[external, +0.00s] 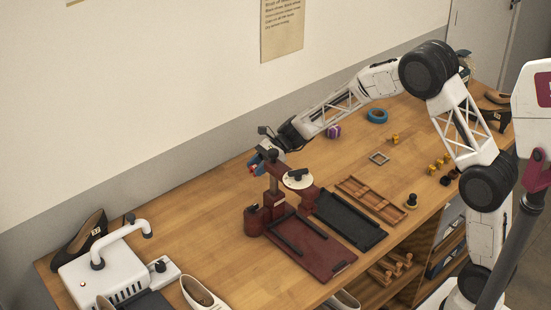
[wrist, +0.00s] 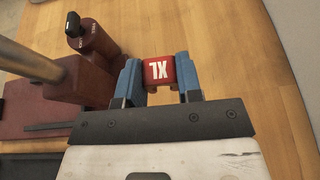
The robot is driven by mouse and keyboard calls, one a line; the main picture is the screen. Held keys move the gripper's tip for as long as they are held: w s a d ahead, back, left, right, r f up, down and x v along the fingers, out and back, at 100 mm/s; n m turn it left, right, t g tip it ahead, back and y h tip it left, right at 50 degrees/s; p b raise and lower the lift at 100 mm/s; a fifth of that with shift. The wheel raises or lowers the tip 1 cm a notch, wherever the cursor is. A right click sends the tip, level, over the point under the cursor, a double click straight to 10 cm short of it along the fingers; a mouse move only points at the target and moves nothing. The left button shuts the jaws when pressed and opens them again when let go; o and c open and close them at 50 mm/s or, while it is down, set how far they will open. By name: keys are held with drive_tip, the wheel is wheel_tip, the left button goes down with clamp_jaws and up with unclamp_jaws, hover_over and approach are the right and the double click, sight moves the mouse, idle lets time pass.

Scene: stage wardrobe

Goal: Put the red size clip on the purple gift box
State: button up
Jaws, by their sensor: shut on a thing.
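The red size clip (wrist: 160,71) is a small red block marked "XL" in white. In the wrist view it is between the two blue fingertips of my gripper (wrist: 158,80), which are shut on it. In the external view my gripper (external: 257,162) is over the table behind the dark red press, and the clip shows only as a tiny red patch. The purple gift box (external: 333,131) is small and sits on the table near the wall, to the right of my gripper and below my forearm. It is not in the wrist view.
The dark red press (external: 315,249) with its post is close to my gripper. A black tray (external: 350,221) and a wooden tray (external: 371,200) lie right of it. Blue tape (external: 377,116) is near the box. A white machine (external: 95,277) stands at left.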

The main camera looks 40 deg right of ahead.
drive_tip(key=s+d+m+t+h, duration=0.1)
drive_tip(key=s+d+m+t, duration=0.1)
drive_tip(key=d, duration=1.2)
drive_tip(key=s+d+m+t+h, duration=0.1)
drive_tip(key=s+d+m+t, duration=0.2)
drive_tip(key=d, duration=1.1)
drive_tip(key=s+d+m+t+h, duration=0.2)
drive_tip(key=s+d+m+t, duration=0.1)
drive_tip(key=d, duration=1.1)
drive_tip(key=shift+d+f+m+t, duration=0.3)
drive_tip(key=shift+t, duration=0.3)
hover_over(339, 125)
drive_tip(key=shift+a+f, duration=0.1)
drive_tip(key=shift+f, duration=0.65)
drive_tip(key=shift+f, duration=0.1)
drive_tip(key=shift+f, duration=1.65)
drive_tip(key=shift+f, duration=0.15)
